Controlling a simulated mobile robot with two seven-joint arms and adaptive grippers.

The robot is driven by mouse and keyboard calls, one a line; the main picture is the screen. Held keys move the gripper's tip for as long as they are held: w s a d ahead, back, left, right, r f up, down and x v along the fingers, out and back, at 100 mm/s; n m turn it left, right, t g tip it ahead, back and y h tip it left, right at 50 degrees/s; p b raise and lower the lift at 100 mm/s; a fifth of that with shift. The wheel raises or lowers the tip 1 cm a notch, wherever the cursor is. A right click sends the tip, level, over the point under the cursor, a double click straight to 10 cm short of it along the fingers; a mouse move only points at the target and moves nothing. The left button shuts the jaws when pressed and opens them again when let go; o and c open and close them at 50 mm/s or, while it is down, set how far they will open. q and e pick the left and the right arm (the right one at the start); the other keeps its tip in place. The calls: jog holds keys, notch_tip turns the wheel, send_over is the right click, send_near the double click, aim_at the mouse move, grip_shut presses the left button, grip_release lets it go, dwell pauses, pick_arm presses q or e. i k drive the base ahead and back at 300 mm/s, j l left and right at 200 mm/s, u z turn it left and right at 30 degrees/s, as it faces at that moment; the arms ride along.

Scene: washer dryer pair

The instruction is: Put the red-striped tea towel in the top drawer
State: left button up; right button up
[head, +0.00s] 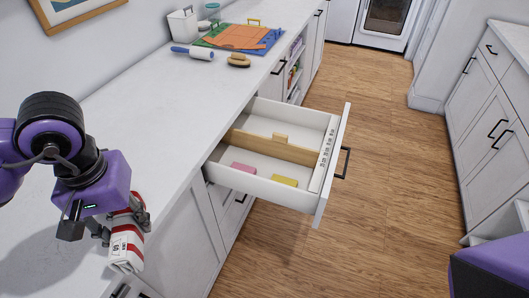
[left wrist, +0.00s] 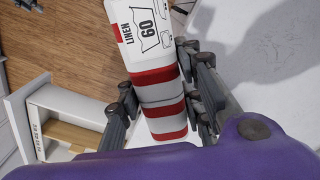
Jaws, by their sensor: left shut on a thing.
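The red-striped tea towel (head: 127,246) is a white folded bundle with red bands and a printed "LINEN 60" label. My left gripper (head: 123,222) is shut on it and holds it near the counter's front edge, at the lower left. In the left wrist view the towel (left wrist: 162,100) sits between the fingers of the left gripper (left wrist: 163,92), label end outward. The top drawer (head: 268,186) is pulled open, to the right of the towel and apart from it. A wooden divider (head: 262,143) splits it in two. My right gripper is not in view.
A pink block (head: 243,168) and a yellow block (head: 284,181) lie in the drawer's near compartment. On the counter (head: 150,110) at the back are a blue-handled roller (head: 197,53), a brush (head: 238,61) and coloured mats (head: 240,37). The counter's middle is clear.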

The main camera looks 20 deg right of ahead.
aim_at(300, 134)
jog(key=i+l+z, duration=0.1)
jog(key=z, duration=1)
jog(key=i+j, duration=0.1)
jog(key=i, duration=0.5)
jog(key=i+j, duration=0.1)
jog(key=i, duration=0.5)
jog(key=l+z, duration=0.05)
